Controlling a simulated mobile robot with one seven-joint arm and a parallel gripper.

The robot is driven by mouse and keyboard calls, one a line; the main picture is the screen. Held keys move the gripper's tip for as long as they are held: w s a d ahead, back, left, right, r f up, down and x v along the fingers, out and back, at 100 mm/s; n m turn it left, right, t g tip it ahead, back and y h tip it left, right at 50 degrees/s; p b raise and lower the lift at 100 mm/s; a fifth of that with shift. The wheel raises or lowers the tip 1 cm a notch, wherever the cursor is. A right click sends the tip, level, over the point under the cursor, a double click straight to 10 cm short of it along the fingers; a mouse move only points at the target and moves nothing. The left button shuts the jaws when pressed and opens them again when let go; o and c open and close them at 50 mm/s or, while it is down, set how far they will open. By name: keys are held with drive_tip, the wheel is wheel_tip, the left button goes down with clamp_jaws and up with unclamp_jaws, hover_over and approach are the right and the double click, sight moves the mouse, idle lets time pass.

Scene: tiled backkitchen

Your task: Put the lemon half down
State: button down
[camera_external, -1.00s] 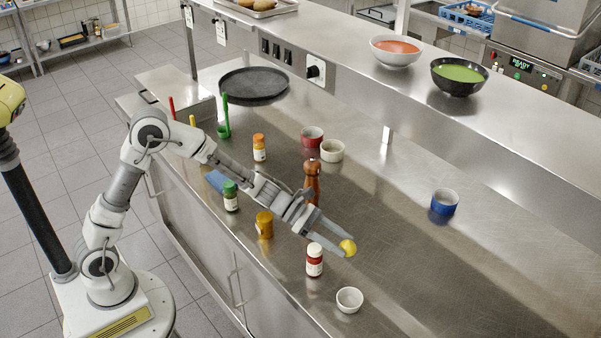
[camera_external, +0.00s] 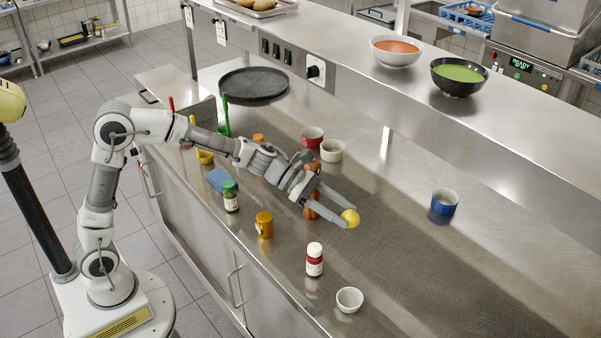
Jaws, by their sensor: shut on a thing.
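The yellow lemon half (camera_external: 351,217) is held between the fingertips of my gripper (camera_external: 345,217). My gripper is shut on it, over the middle of the steel counter (camera_external: 420,270). Whether the lemon half touches the counter or hangs just above it, I cannot tell. The gripper's far finger and wrist partly hide a brown pepper mill (camera_external: 312,205) behind them.
A red-labelled white-capped jar (camera_external: 314,260) and a small white bowl (camera_external: 349,300) stand in front of the gripper. A yellow jar (camera_external: 264,225) and green-capped jar (camera_external: 230,197) stand left.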

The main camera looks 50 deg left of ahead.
drive_tip(key=w+a+n+t+y+b, duration=0.1)
drive_tip(key=w+a+n+t+b, duration=0.3)
drive_tip(key=a, duration=1.1)
drive_tip(key=y+b, duration=0.2)
drive_tip(key=b, duration=0.1)
hover_over(267, 183)
wheel_tip(267, 183, down, 18)
drive_tip(key=shift+d+r, duration=0.1)
drive_tip(key=shift+a+f, duration=0.2)
drive_tip(key=shift+f, duration=0.25)
wheel_tip(267, 183, down, 3)
drive_tip(key=shift+f+b, duration=0.2)
drive_tip(key=shift+b, duration=0.6)
drive_tip(key=shift+f, duration=0.1)
